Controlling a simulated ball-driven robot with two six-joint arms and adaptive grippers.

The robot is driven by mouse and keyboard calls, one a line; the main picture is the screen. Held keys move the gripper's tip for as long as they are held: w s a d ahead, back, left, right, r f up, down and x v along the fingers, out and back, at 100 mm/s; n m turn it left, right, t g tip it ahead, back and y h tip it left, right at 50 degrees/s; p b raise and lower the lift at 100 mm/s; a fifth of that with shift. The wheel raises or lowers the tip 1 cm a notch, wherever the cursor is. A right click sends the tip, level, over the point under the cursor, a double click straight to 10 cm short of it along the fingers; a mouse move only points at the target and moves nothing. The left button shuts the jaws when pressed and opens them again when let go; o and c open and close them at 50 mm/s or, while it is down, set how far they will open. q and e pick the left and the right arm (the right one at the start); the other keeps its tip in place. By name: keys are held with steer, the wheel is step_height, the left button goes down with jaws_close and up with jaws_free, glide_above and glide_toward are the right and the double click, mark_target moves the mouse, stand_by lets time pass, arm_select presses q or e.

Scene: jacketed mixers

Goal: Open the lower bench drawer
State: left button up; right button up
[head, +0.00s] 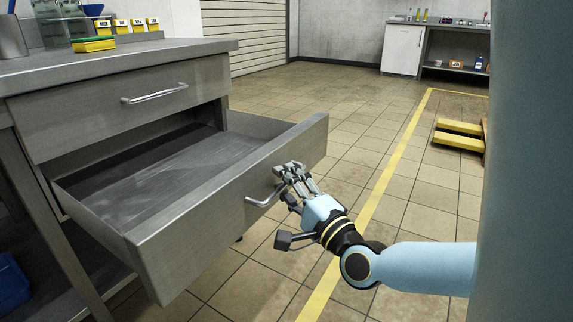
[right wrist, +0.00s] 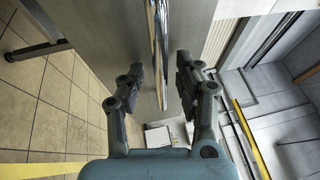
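The lower bench drawer (head: 215,200) is pulled far out of the grey metal bench, and its inside looks empty. Its bar handle (head: 262,198) is on the drawer front and also shows in the right wrist view (right wrist: 157,40). My right gripper (head: 290,174) is at the right end of this handle, in front of the drawer front. In the right wrist view its two fingers (right wrist: 158,75) stand apart, one on each side of the handle, with gaps showing. The fingertips partly hide the handle's end in the head view. My left gripper is out of view.
The upper drawer (head: 120,105) is shut. Yellow boxes (head: 122,26) and a sponge (head: 93,44) stand on the bench top. A yellow line (head: 385,175) runs along the tiled floor. A yellow pallet-like object (head: 459,135) lies at right; the floor between is clear.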

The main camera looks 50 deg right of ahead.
steer(key=v, duration=1.2)
steer(key=shift+w, duration=0.1)
